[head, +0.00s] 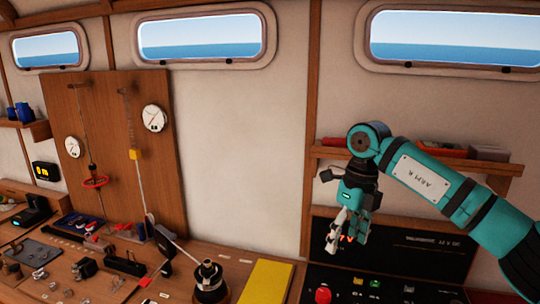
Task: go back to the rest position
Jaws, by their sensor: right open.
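My right arm (430,180), teal with black joints, comes in from the right edge. Its gripper (346,242) points down with its fingers apart, and I see nothing between them. It hangs in front of the black control panel (425,247) below the shelf. I cannot tell how far it is from the panel. My left arm and gripper are not in view.
A wooden shelf (490,166) is behind my right arm. A red button (323,295) and a green one (375,284) are below the gripper. A wooden board (105,115) with gauges stands behind.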

